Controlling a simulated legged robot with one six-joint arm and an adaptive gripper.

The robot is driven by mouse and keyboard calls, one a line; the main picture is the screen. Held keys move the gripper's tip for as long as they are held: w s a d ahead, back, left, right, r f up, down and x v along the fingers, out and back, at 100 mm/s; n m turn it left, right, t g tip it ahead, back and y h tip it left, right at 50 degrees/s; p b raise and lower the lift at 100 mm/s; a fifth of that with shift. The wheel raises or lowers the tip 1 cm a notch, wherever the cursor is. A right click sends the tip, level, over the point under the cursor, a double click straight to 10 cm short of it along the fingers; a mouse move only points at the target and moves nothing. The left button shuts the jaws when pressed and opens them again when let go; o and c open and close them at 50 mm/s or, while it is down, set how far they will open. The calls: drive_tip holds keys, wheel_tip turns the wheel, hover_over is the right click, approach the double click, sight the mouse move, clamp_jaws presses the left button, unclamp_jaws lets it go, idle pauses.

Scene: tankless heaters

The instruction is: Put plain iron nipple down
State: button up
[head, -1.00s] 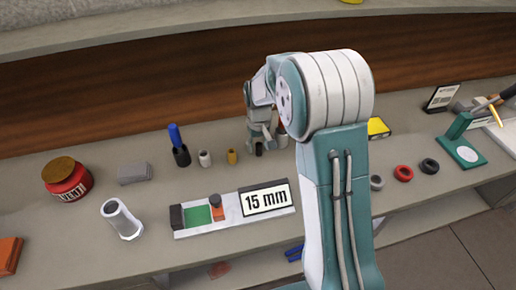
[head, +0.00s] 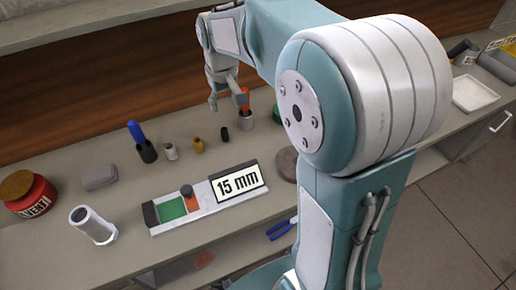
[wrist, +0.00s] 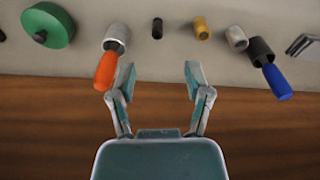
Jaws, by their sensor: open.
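A small dark nipple (head: 224,133), which looks like the plain iron one, stands upright on the bench near the back. It also shows in the wrist view (wrist: 157,28), ahead of the gap between my fingers. My gripper (head: 226,101) is above the bench near it, open and empty. In the wrist view my gripper's two fingers (wrist: 159,71) are spread wide, apart from the nipple. A brass nipple (head: 199,145) and a pale grey nipple (head: 171,151) stand to its left in the head view.
A grey cylinder with an orange handle (wrist: 107,68) is close to one finger. A green disc (wrist: 48,25) lies at the wrist view's left.

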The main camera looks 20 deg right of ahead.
drive_tip(key=s+r+t, duration=0.2)
drive_tip(key=s, duration=0.9)
drive_tip(key=s+r+m+t, duration=0.1)
drive_tip(key=s+r+t, duration=0.1)
drive_tip(key=s, duration=0.9)
drive_tip(key=shift+s+m, duration=0.3)
idle(0.5)
